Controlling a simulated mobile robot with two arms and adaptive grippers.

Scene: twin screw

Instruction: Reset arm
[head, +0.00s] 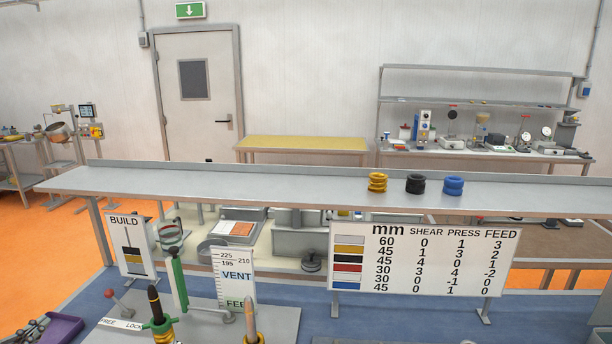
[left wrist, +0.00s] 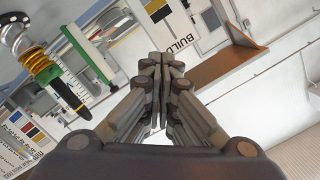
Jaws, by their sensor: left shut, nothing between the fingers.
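My left gripper (left wrist: 160,65) shows in the left wrist view with its fingers closed together and nothing between them. The right gripper is in neither view. A dark-tipped screw shaft (head: 154,304) with a green collar stands upright at the bottom of the head view. A second shaft (head: 249,322) stands to its right, cut off by the lower edge. In the left wrist view a shaft (left wrist: 68,96) with yellow and green parts lies left of the fingers, apart from them.
Gold (head: 377,182), black (head: 415,184) and blue (head: 453,186) ring pieces sit on the long grey shelf (head: 250,184). A BUILD sign (head: 131,246), a VENT/FEED gauge board (head: 236,283) and a number table (head: 417,259) stand below it. A purple tray (head: 58,328) is at lower left.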

